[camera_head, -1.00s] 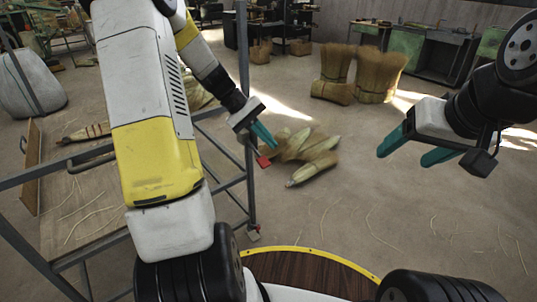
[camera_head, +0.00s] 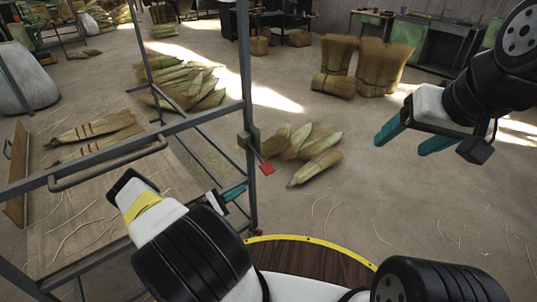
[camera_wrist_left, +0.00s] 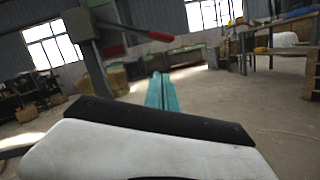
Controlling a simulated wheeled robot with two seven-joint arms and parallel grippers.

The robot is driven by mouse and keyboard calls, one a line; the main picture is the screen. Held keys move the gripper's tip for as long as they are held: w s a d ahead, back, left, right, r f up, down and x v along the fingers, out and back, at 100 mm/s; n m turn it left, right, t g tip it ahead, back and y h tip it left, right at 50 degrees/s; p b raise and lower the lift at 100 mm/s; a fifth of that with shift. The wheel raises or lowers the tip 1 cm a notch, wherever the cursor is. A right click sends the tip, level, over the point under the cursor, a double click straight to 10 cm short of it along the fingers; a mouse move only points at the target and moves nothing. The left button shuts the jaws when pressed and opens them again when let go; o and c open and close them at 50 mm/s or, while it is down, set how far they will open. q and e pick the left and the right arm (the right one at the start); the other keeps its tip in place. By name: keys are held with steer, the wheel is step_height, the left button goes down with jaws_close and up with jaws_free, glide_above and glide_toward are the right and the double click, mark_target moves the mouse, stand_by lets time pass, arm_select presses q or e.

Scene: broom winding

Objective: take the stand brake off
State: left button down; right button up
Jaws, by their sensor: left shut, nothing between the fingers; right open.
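The grey metal stand (camera_head: 243,75) fills the left of the head view. A lever with a red grip (camera_head: 267,169), seemingly the brake, hangs from a dark block (camera_head: 249,138) on its front right post, angled down to the right. The red lever (camera_wrist_left: 150,34) and its block (camera_wrist_left: 80,22) also show at upper left in the left wrist view. My left gripper (camera_head: 235,192) is shut and empty, below and left of the red grip, apart from it. Its teal fingers (camera_wrist_left: 160,92) are together in the wrist view. My right gripper (camera_head: 412,138) is open and empty at right.
Brooms (camera_head: 95,130) lie on the stand's wooden shelf (camera_head: 85,215). Loose broom heads (camera_head: 308,150) lie on the floor beyond the post, and upright bundles (camera_head: 385,68) stand farther back. A grey side handle (camera_head: 108,165) juts from the stand. Floor at right is clear.

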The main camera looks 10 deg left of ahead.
mark_target(267, 169)
arm_select(q)
steer(key=shift+w+a+f+n+t, duration=0.1)
steer(key=shift+a+f+n+t, duration=0.2)
steer(key=shift+f+n, duration=0.15)
steer(key=w+d+r, duration=0.6)
steer(key=d, duration=0.2)
stand_by(0.3)
steer(key=shift+d, duration=0.1)
